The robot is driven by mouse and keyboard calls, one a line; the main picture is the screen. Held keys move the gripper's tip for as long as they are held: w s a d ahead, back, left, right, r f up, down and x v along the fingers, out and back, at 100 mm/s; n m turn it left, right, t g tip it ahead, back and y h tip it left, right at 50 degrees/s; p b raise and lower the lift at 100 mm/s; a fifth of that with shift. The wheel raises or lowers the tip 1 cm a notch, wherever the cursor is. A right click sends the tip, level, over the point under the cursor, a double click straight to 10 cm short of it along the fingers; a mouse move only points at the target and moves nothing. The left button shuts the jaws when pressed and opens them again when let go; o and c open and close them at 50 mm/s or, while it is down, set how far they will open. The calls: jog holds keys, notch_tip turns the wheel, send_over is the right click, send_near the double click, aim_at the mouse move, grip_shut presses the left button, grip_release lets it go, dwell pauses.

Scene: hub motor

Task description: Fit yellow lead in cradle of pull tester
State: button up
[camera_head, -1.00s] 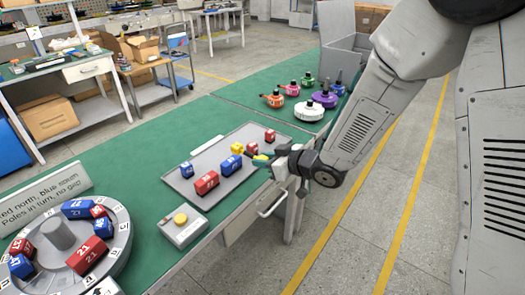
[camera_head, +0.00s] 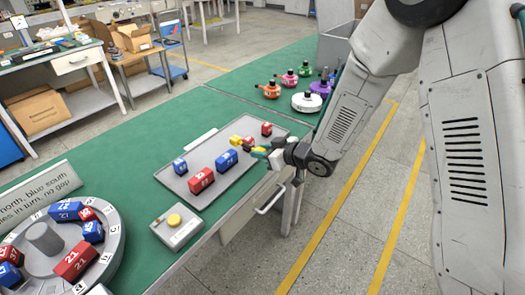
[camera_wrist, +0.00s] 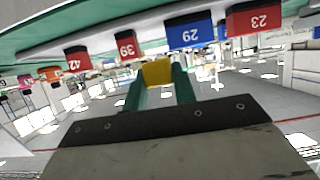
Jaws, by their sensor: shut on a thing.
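My gripper (camera_head: 262,151) is at the right edge of the grey tray, its teal fingers shut on a small yellow piece, which I take to be the yellow lead. In the wrist view the yellow lead (camera_wrist: 157,72) sits between the two fingertips. Whether it touches anything else cannot be seen. Another yellow block (camera_head: 236,140) lies in the tray. A small grey box with a round yellow top piece (camera_head: 175,219) stands on the bench in front of the tray; I cannot tell whether it is the pull tester. No cradle can be made out.
The grey tray (camera_head: 172,182) holds red and blue numbered blocks, including blue block 29 (camera_head: 227,160). A round grey ring fixture (camera_head: 45,238) with blocks stands front left. Several coloured motors, one white (camera_head: 306,102), stand at the back.

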jog(key=shift+f, duration=0.1)
jog(key=shift+f, duration=0.5)
jog(key=o, duration=1)
jog(key=shift+r, duration=0.4)
jog(key=v, duration=1.2)
jog(key=shift+r, duration=0.3)
